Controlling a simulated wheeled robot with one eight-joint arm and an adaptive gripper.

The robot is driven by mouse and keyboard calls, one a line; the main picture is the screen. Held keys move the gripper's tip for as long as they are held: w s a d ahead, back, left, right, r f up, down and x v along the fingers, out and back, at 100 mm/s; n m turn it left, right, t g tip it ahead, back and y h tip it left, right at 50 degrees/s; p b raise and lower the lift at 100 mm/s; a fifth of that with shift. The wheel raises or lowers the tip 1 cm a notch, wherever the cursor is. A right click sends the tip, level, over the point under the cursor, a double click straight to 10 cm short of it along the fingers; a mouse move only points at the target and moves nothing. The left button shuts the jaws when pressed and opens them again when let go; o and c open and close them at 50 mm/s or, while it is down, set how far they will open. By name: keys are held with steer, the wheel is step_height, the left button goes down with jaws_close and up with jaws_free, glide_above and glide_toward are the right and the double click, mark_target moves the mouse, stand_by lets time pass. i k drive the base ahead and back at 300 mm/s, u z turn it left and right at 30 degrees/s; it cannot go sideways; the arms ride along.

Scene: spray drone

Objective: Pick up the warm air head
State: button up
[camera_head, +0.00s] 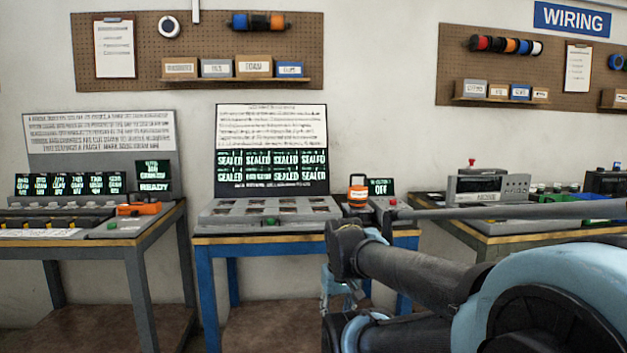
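An orange and dark upright tool (358,195), which looks like the warm air head, stands at the right end of the middle blue-legged bench. A small display (381,187) reading OFF is just behind it. Another orange tool (140,208) lies on the left bench beside a display reading READY; I cannot tell for certain which tool is the warm air head. My arm fills the lower right, its dark links in front of the middle bench's right end. I cannot make out my gripper's fingers in this view. Nothing is seen touching either orange tool.
The middle bench (245,239) carries a grey tray of slots (270,210) and a panel reading SEALED several times. A grey-legged bench (130,241) stands left, with a gap between. A third bench with a grey instrument (487,188) stands right, partly behind my arm.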

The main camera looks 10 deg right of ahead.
mark_target(358, 195)
steer(key=k, duration=1.25)
steer(key=z, duration=0.1)
steer(key=i, duration=0.5)
steer(key=z, duration=0.65)
steer(key=i, duration=1.25)
steer(key=z, duration=0.4)
